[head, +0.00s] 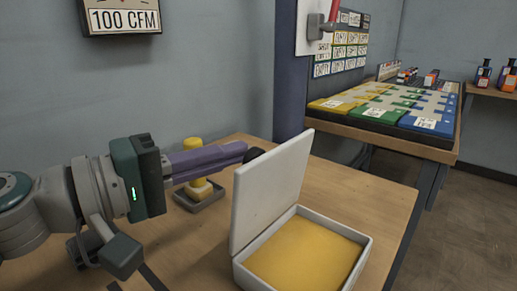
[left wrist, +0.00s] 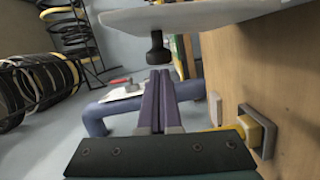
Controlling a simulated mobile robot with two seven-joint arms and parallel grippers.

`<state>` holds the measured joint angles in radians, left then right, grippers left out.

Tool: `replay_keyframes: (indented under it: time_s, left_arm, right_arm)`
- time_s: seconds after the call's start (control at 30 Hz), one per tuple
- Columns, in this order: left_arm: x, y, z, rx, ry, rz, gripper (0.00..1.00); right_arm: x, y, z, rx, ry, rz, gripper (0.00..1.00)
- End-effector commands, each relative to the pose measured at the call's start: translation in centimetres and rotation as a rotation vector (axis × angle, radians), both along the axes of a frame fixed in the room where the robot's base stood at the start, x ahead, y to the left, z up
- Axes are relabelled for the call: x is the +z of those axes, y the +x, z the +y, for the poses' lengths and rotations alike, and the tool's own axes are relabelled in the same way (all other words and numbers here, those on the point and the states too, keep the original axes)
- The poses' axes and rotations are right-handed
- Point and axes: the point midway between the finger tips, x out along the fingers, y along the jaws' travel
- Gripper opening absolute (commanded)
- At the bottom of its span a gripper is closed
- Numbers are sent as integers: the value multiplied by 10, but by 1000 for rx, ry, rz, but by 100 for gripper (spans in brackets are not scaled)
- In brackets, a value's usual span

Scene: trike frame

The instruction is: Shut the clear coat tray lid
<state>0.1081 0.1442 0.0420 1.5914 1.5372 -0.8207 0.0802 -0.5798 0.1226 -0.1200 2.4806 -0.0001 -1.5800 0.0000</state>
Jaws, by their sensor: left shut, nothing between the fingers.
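The tray (head: 360,262) is a pale shallow box on the wooden table, with a yellow-orange interior. Its white lid (head: 272,190) stands open, nearly upright, on the tray's left side. A black knob (head: 256,153) sticks out from the lid's outer face. My left gripper (head: 244,150) has purple fingers, shut and empty, on the outer side of the lid with the tips close to the knob. In the left wrist view the fingertips (left wrist: 160,74) are just short of the knob (left wrist: 157,48), with the lid (left wrist: 200,14) beyond; contact is unclear. My right gripper is not in view.
A yellow knobbed object (head: 193,144) stands in a small grey holder (head: 202,200) behind my left fingers. The wooden table (head: 390,195) has free room right of the tray. Another table with coloured panels (head: 385,110) stands beyond, past a dark post (head: 290,75).

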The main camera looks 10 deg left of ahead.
Motion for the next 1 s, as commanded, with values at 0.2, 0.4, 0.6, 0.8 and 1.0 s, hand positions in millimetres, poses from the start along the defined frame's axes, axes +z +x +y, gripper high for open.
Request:
replay_keyframes:
  time_s: [0.2,0.4,0.6,0.8,1.0]
  left_arm:
    - [1,-1,-1,0,8,-5,0]
    - [3,-2,-4,1,46,-26,0]
    - [4,-4,-6,-1,70,-40,0]
    - [6,-6,-10,0,104,-60,0]
    - [10,-11,-18,-1,180,-104,0]
  right_arm:
    - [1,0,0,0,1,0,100]
    - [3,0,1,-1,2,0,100]
    - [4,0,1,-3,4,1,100]
    - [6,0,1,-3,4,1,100]
    - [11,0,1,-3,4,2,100]
